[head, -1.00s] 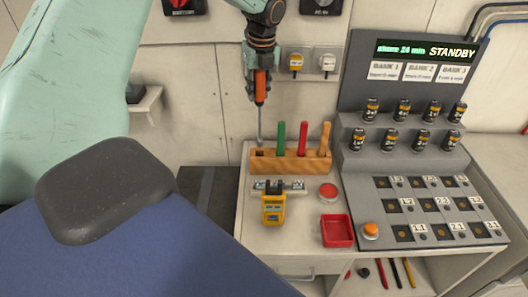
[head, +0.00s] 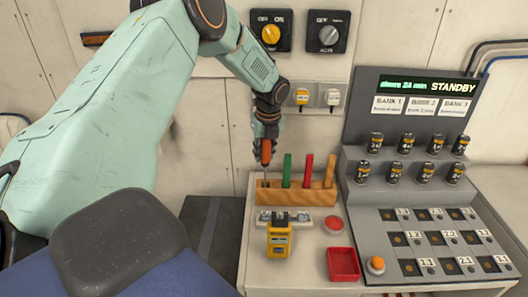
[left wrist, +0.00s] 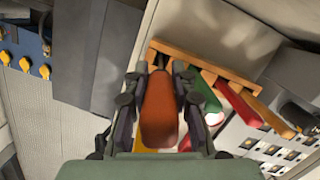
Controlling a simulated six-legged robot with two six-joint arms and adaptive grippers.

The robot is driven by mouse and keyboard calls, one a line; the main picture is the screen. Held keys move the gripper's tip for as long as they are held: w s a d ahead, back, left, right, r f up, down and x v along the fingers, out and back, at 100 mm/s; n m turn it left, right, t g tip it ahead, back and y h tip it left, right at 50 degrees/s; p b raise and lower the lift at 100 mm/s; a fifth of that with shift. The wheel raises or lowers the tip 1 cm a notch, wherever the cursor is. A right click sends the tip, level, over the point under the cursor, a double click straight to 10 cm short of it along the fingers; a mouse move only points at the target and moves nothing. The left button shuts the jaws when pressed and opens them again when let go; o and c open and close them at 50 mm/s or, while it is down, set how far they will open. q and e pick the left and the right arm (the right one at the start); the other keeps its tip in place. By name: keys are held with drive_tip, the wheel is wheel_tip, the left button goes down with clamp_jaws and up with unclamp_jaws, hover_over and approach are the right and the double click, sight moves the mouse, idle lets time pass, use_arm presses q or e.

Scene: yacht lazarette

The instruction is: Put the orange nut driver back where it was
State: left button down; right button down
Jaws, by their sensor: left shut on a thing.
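My left gripper (head: 265,143) is shut on the orange handle of the nut driver (head: 266,154), which points down. Its thin shaft reaches the left end of the wooden rack (head: 310,198); I cannot tell how deep the tip sits in a hole. The rack also holds a green-handled, a red-handled and a wooden-handled tool to the right. In the left wrist view the orange handle (left wrist: 158,110) sits between both fingers, with the rack (left wrist: 205,65) beyond, its left part partly hidden. My right gripper is not in view.
In front of the rack are a yellow meter (head: 279,238), a red button (head: 333,224) and a red tray (head: 343,264). A grey console (head: 400,215) with several cylindrical cells stands at right. Wall switches (head: 271,31) are above.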

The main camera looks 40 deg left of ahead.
use_arm(q)
drive_tip(key=c, duration=1.4)
unclamp_jaws()
drive_tip(key=shift+w+a+f, duration=0.1)
drive_tip(key=shift+w+f, duration=0.1)
drive_tip(key=shift+o, duration=1.4)
drive_tip(key=shift+s, duration=0.1)
drive_tip(key=shift+s+r, duration=0.15)
drive_tip(key=shift+r, duration=0.15)
drive_tip(key=r, duration=0.3)
drive_tip(key=d+r, duration=0.1)
drive_tip(key=r, duration=0.2)
drive_tip(key=d+r, duration=0.1)
drive_tip(key=r, duration=0.3)
drive_tip(key=shift+s+r, duration=0.1)
drive_tip(key=shift+s, duration=0.25)
drive_tip(key=shift+w+r, duration=0.15)
drive_tip(key=shift+r, duration=0.45)
